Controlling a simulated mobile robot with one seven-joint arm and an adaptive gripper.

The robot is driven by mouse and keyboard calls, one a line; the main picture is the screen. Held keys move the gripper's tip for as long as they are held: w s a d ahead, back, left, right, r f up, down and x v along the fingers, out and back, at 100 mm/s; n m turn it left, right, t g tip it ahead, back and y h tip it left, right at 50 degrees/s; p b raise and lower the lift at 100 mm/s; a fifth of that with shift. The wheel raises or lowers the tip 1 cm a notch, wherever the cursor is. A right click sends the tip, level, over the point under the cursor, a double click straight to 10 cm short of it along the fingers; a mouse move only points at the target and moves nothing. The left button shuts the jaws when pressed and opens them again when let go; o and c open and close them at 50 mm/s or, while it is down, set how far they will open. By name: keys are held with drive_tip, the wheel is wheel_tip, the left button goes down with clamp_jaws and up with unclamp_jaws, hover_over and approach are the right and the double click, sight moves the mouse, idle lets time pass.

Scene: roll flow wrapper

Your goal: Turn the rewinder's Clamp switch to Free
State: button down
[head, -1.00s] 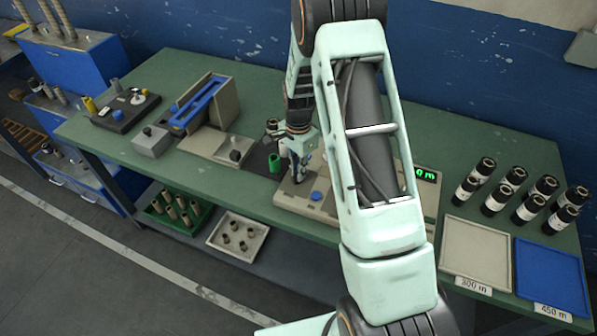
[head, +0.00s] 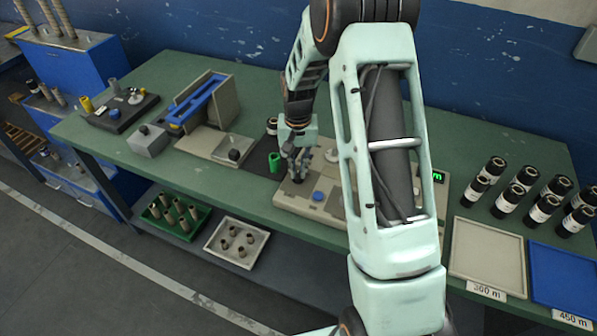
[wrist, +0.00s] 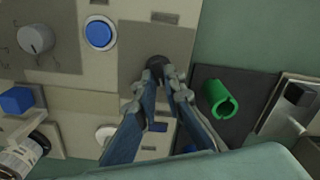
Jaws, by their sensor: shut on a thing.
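The rewinder (head: 335,212) is a beige-grey unit on the green bench, partly hidden behind my arm in the head view. In the wrist view, a small dark knob (wrist: 157,62) stands on its grey panel. My gripper (wrist: 160,78) is shut on this knob, fingertips around it; the head view also shows my gripper (head: 294,172) low over the rewinder's left end. The knob's pointer and lettering cannot be read, so its setting is unclear. A blue button (wrist: 99,33) and a grey dial (wrist: 36,39) with marks around it lie to its left.
A green tube (wrist: 219,98) stands on a dark mat close to the gripper. Several black rolls (head: 520,195) stand behind a pale tray (head: 487,249) and a blue tray (head: 565,280) at right. A blue-and-grey fixture (head: 205,105) stands at left.

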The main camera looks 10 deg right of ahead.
sight(298, 173)
drive_tip(key=shift+n, duration=0.7)
drive_tip(key=c, duration=2)
unclamp_jaws()
drive_tip(key=shift+r, duration=0.1)
wheel_tip(298, 173, up, 12)
drive_tip(key=shift+f, duration=0.1)
drive_tip(key=shift+b, duration=0.3)
